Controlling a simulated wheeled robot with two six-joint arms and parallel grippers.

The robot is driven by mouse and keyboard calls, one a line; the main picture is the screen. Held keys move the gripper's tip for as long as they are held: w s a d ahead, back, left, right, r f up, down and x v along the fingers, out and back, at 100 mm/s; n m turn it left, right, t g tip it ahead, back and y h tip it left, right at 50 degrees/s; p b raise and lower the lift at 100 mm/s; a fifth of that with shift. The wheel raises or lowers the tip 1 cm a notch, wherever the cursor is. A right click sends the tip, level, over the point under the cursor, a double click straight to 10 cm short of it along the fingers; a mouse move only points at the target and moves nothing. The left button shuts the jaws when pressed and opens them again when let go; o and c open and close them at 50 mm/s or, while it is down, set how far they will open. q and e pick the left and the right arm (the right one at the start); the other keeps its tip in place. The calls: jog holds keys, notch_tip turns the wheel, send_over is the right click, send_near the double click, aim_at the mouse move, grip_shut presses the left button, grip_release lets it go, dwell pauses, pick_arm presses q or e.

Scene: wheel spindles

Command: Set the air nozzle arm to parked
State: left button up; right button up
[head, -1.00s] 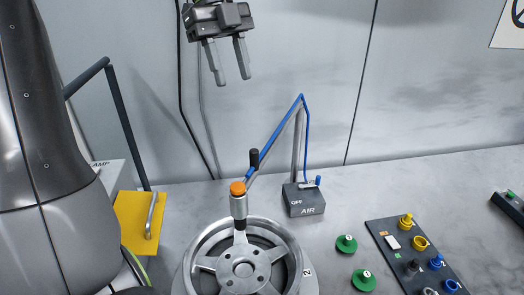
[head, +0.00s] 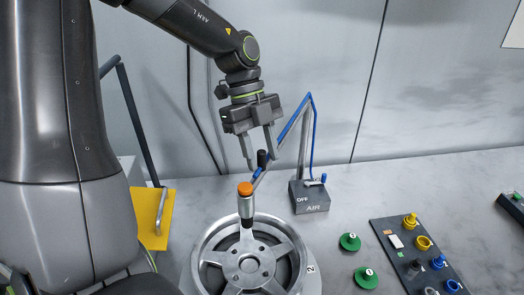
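The air nozzle arm (head: 292,125) is a blue, jointed tube on a grey post, rising from a grey box (head: 309,199) marked AIR and OFF. Its lower end slopes down to the left, to a nozzle with an orange cap (head: 245,188) over the wheel (head: 249,262). A black knob (head: 262,158) stands on the sloping tube. My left gripper (head: 262,165) points down with its two fingers apart, close around or just in front of the knob; I cannot tell whether they touch it. My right gripper is not in view.
A yellow plate with a handle (head: 152,219) stands left of the wheel. Two green numbered knobs (head: 350,242) lie right of it. A dark panel (head: 420,256) with several coloured pieces is further right.

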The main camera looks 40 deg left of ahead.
pick_arm(q)
jog(key=shift+s+d+f, duration=0.1)
jog(key=shift+d+f, duration=0.05)
jog(key=shift+f, duration=0.15)
jog(key=shift+c, duration=0.5)
grip_shut()
